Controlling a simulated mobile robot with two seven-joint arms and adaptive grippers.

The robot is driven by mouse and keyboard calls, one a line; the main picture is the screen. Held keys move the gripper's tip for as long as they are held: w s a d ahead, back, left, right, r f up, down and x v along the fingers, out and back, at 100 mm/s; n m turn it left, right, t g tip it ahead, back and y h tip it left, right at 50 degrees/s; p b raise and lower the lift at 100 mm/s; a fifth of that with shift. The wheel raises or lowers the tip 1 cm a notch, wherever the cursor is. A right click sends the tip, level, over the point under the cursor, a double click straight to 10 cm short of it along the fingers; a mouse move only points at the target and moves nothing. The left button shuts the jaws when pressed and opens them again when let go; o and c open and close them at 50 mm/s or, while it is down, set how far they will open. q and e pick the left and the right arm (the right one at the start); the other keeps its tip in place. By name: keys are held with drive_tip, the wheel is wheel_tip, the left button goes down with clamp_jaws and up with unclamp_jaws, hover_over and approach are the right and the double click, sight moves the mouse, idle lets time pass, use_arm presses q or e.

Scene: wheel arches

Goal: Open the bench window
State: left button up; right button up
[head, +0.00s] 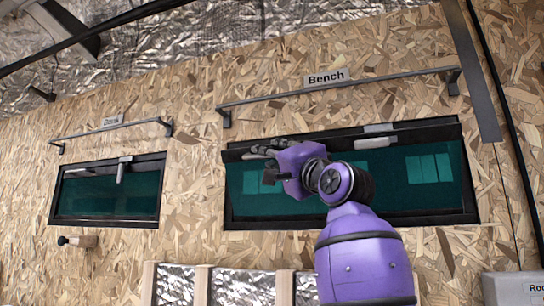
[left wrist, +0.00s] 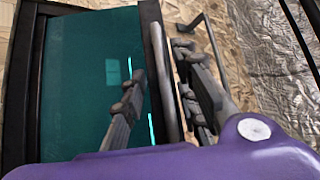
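The bench window (head: 420,180) is a wide dark-framed pane of teal glass under the "Bench" label (head: 327,78). A light grey latch (head: 375,142) sits at the middle of its top edge. My left gripper (head: 264,160) is at the window's upper left, left of the latch. In the left wrist view its dark fingers (left wrist: 165,90) are spread apart, on either side of the frame's edge bar, with the glass (left wrist: 75,80) on the left. I cannot tell whether they touch the bar. My forearm hides part of the glass. My right gripper is not in view.
A thin rail (head: 270,100) runs above the bench window. A second teal window (head: 110,195) with a grey handle is at the left, with a wooden peg (head: 85,241) below it. A grey box (head: 515,287) is at the lower right.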

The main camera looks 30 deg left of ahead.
use_arm(q)
drive_tip(key=shift+s+r, duration=0.1)
drive_tip(key=shift+s, duration=0.1)
drive_tip(key=v, duration=1.2)
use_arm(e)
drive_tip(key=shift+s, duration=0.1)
use_arm(q)
drive_tip(key=shift+w, duration=0.2)
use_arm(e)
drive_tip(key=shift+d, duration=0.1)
